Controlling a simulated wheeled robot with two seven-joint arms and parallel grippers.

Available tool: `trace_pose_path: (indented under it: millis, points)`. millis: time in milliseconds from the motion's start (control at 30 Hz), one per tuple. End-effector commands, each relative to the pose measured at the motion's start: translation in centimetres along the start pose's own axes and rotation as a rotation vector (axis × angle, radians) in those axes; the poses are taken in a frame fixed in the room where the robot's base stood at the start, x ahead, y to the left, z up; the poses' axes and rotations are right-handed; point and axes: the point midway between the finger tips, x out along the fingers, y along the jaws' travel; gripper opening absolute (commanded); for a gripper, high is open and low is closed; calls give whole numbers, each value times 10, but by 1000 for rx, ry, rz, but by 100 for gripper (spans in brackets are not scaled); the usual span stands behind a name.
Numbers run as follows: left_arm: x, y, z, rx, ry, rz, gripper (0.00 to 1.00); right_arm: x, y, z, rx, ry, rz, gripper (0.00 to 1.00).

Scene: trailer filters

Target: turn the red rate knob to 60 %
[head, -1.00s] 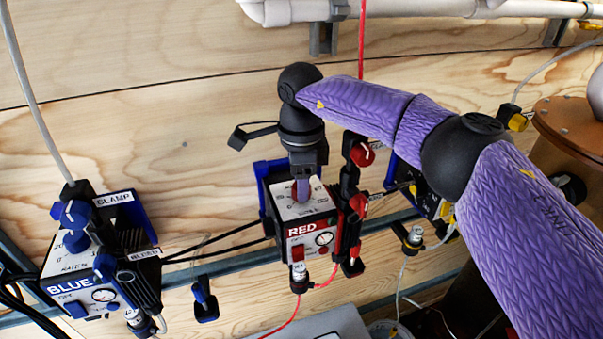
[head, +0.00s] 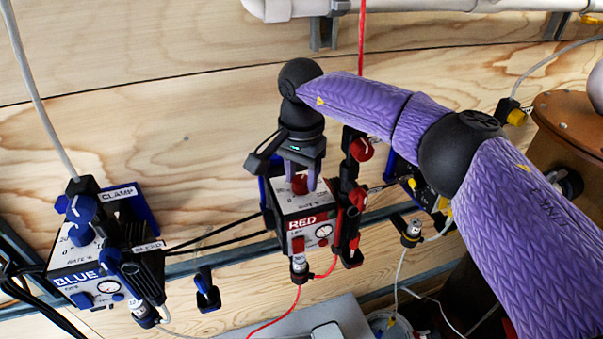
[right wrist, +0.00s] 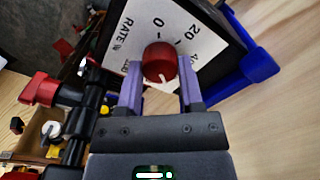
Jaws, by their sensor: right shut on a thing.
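The red rate knob (right wrist: 160,60) sits on the white dial face of the RED box (head: 308,228). In the right wrist view its white pointer line points down, toward my gripper's palm. The printed 0 and 20 show beyond the knob; the rest of the scale is partly hidden, and I cannot read the exact setting. My right gripper (head: 300,184) comes down from above, its two purple fingers on either side of the knob (head: 299,185) and shut on it. My left gripper is not in view.
Red valve handles (head: 361,149) on a black pipe stand close at the box's right. A BLUE box (head: 95,282) with a similar knob is at the left. Black hoses run between the boxes. The plywood wall (head: 170,150) between them is mostly bare.

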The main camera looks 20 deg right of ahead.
Motion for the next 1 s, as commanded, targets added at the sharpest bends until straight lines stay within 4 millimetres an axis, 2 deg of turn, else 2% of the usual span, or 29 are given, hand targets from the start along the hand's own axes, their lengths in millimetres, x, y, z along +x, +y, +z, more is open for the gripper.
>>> trace_pose_path:
  millis: [400,967,1000]
  points:
    - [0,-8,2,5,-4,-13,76,-1,0,0,-184,1,-2,0]
    - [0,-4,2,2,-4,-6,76,-1,0,0,-213,2,-2,0]
    - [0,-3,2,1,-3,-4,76,-1,0,0,-213,2,-2,50]
